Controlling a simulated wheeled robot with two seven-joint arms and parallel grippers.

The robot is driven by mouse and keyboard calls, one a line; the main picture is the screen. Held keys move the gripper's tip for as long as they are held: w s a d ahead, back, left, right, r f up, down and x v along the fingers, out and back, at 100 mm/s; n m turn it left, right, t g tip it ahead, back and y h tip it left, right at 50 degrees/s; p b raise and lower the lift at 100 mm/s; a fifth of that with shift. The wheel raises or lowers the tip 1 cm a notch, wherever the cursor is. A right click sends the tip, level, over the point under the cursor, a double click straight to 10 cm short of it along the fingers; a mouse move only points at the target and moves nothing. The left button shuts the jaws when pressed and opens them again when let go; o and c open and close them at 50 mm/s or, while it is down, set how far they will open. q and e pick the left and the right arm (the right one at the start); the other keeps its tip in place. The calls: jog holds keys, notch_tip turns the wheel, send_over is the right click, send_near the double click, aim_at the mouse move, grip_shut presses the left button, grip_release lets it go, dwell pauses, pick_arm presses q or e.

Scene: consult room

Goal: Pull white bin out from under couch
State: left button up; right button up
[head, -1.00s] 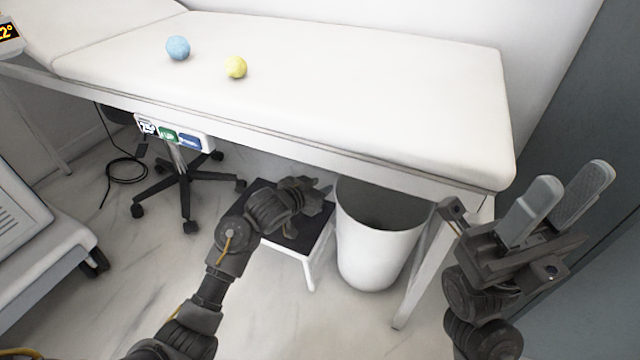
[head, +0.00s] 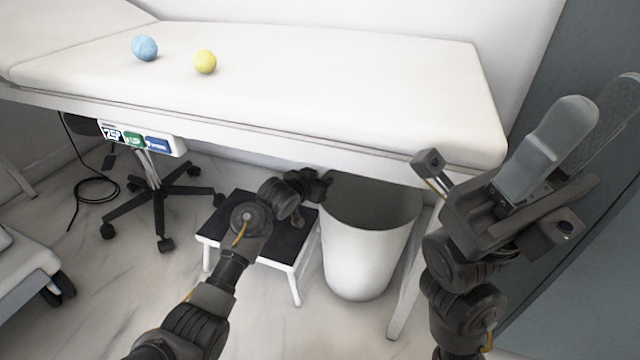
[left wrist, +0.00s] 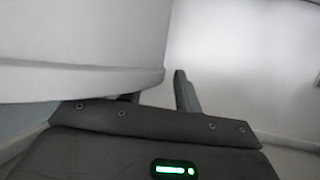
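The white bin (head: 362,262) stands upright on the floor under the front edge of the couch (head: 300,88), near its right leg. Its dark inside shows, and the couch hides its back. My left gripper (head: 318,186) is at the left side of the bin's rim, small and dark in the head view. In the left wrist view one finger (left wrist: 186,92) stands just right of a white surface, which hides most of the other finger. The fingers look apart; contact with the rim cannot be told. My right gripper (head: 598,110) is raised at the right, open and empty.
A step stool (head: 218,232) with a dark top stands directly left of the bin. The couch leg (head: 408,290) is close on the bin's right. A wheeled stand (head: 160,200) is further left. Floor in front of the bin is clear. Two balls lie on the couch.

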pick_arm(q)
jog(key=shift+c, duration=0.3)
grip_shut()
jog(key=shift+f, duration=0.1)
dwell(1.1)
